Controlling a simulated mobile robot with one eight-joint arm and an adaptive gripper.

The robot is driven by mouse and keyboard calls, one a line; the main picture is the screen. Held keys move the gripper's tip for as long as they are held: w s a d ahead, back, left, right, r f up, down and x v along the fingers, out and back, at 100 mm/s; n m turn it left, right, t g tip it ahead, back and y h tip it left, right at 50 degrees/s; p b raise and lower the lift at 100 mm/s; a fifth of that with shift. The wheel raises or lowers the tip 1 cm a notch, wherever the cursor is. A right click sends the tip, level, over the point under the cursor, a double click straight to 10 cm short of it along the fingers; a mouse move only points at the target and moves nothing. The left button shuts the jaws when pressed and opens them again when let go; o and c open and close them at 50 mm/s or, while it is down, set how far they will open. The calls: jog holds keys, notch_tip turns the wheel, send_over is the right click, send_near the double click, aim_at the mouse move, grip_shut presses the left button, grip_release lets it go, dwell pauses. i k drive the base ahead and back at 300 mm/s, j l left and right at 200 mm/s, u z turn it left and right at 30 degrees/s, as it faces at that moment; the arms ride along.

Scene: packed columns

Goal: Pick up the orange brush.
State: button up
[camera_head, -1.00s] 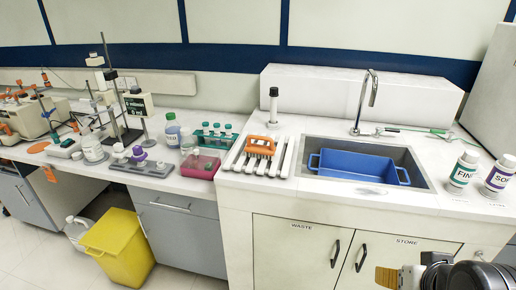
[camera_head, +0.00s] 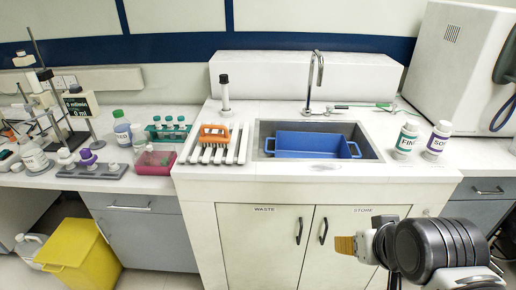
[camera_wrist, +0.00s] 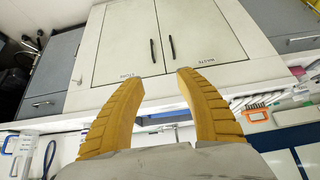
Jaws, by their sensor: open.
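The orange brush (camera_head: 214,132) lies on the white slatted rack (camera_head: 240,150) on the counter, left of the sink. It also shows, upside down and small, near the right edge of the wrist view (camera_wrist: 257,115). My gripper (camera_head: 344,245) is low at the right of the head view, in front of the cabinet doors and well apart from the brush. In the wrist view its two yellow fingers (camera_wrist: 160,85) are spread, with nothing between them.
A blue basin (camera_head: 305,146) sits in the sink under a tall tap (camera_head: 318,75). Two labelled bottles (camera_head: 406,138) stand right of the sink. A green tube rack (camera_head: 170,131), a pink tray (camera_head: 155,163) and a dark-topped upright object (camera_head: 225,92) are near the brush.

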aim_at(205, 140)
jog(key=i+j, duration=1.05)
jog(key=i+j+u, duration=0.05)
